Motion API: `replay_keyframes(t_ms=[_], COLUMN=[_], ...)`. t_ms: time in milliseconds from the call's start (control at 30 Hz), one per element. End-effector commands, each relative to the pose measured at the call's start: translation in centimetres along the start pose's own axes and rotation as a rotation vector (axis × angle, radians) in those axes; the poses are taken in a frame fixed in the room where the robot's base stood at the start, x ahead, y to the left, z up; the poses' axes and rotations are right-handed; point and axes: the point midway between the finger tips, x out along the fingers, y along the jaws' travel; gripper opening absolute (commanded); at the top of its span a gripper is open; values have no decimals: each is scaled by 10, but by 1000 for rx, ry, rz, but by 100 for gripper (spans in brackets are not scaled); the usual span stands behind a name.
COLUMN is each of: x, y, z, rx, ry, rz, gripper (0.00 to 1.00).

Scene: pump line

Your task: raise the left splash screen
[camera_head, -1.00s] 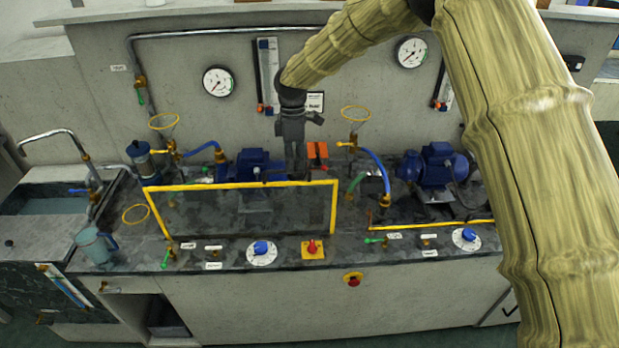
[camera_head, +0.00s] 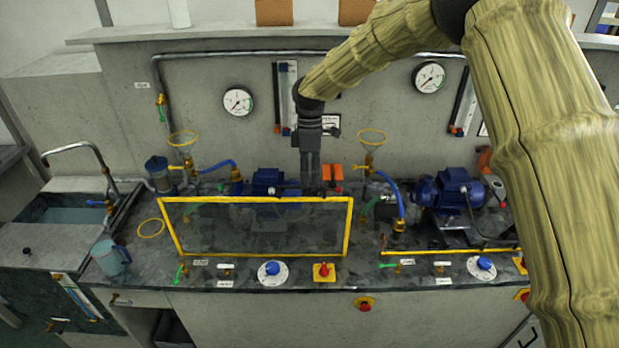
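The left splash screen (camera_head: 256,225) is a clear panel in a yellow frame. It stands raised along the front of the left pump bay, its top bar (camera_head: 235,200) above the counter. My gripper (camera_head: 311,187) points down at the right part of that top bar, with its tips by the bar or just behind it. I cannot tell whether they touch it. Its dark fingers look close together, but the gap is unclear. The right splash screen (camera_head: 455,251) shows only as a low yellow bar near the counter, partly hidden by my arm.
Blue pumps (camera_head: 268,182) (camera_head: 448,190), hoses and yellow rings stand behind the screens. Blue knobs (camera_head: 272,268) and a red button (camera_head: 323,270) line the front edge. A jug (camera_head: 110,257) stands at the left, near the sink. Gauges hang on the back wall.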

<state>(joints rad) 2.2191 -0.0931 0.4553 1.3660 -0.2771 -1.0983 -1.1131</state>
Motion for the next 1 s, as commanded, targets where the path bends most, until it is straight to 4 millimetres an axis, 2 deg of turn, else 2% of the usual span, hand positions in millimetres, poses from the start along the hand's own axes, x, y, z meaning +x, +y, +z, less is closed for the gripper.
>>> replay_keyframes(t_ms=[400,600,800,1000], x=[-73,-99,-111,-112], y=[1,1,0,0], z=[0,0,0,0], rx=[1,0,-1,-1], ry=[1,0,1,0], rz=[3,1,1,0], gripper=[32,32,32,32])
